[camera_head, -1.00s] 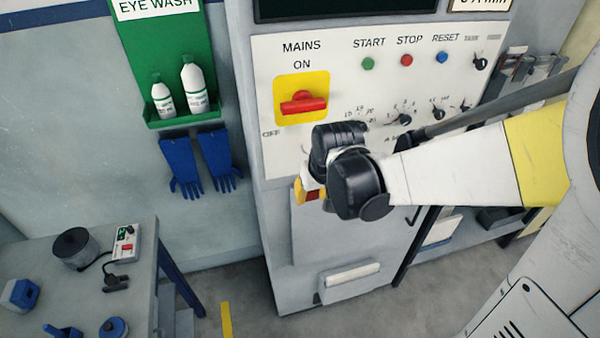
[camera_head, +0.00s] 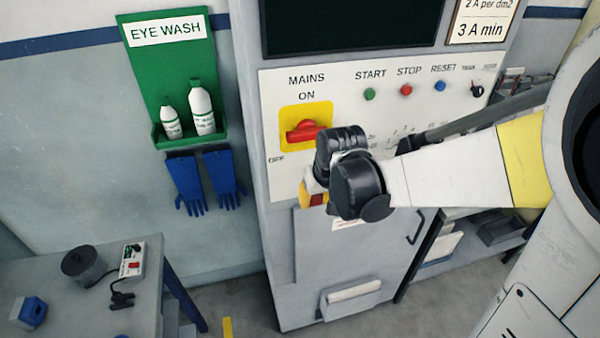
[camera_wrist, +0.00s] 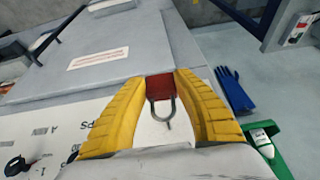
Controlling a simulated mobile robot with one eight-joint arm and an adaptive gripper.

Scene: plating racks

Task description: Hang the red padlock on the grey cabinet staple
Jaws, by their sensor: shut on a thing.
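My gripper (camera_wrist: 160,82) is shut on the red padlock (camera_wrist: 172,86). In the wrist view its red body sits between the tips of the two yellow fingers, and its grey shackle (camera_wrist: 174,105) points toward the bottom of the picture. In the head view my gripper (camera_head: 314,192) is mostly hidden behind my black wrist, in front of the grey cabinet (camera_head: 283,240), at the lower edge of its white control panel. The cabinet door (camera_wrist: 110,50) shows in the wrist view. I cannot make out the staple in either view.
A red and yellow mains switch (camera_head: 303,130) is just above my gripper. A green eye wash board (camera_head: 181,60) and blue gloves (camera_head: 200,180) hang on the wall at left. A grey table (camera_head: 130,290) with small items stands at lower left.

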